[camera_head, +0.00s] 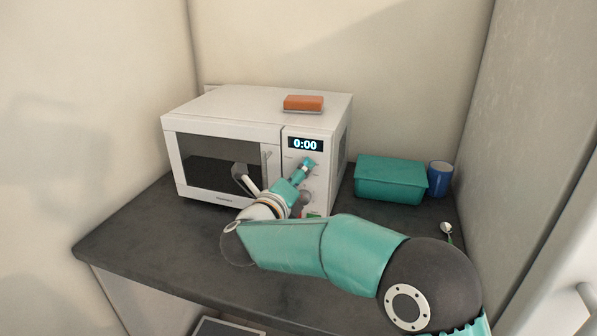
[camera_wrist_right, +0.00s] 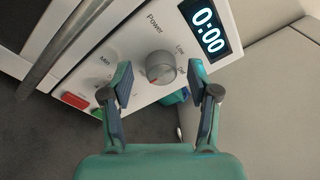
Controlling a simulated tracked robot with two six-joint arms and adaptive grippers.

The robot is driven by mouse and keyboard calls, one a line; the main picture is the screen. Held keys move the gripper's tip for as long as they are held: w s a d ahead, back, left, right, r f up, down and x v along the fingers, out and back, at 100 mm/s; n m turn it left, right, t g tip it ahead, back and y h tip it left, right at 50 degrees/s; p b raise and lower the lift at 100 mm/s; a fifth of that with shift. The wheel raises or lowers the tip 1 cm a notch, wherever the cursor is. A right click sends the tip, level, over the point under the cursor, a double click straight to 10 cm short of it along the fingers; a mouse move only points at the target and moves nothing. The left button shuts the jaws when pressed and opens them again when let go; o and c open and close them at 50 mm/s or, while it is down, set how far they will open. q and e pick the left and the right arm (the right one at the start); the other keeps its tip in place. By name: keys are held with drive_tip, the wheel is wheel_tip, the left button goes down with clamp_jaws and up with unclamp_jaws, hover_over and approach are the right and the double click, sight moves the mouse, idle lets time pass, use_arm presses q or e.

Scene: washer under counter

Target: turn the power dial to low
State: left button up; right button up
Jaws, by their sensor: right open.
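The white microwave (camera_head: 222,126) stands on the counter, its display (camera_head: 305,144) reading 0:00. In the right wrist view the grey power dial (camera_wrist_right: 161,67) sits below the display (camera_wrist_right: 205,28), with "Power" and "Low" printed near it. A small red mark shows at the dial's lower-left edge. My right gripper (camera_head: 308,164) is at the control panel and covers this dial in the head view. Its open fingers (camera_wrist_right: 160,75) lie either side of the dial with gaps showing; contact is not visible. My left gripper is not in view.
A second dial (camera_head: 306,197) is lower on the panel, near red (camera_wrist_right: 75,100) and green buttons. An orange sponge-like block (camera_head: 303,102) lies on the microwave. A teal box (camera_head: 390,180) and blue cup (camera_head: 439,179) stand right, close to the side wall.

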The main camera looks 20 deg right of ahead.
drive_tip(key=shift+w+d, duration=0.15)
clamp_jaws()
idle(0.4)
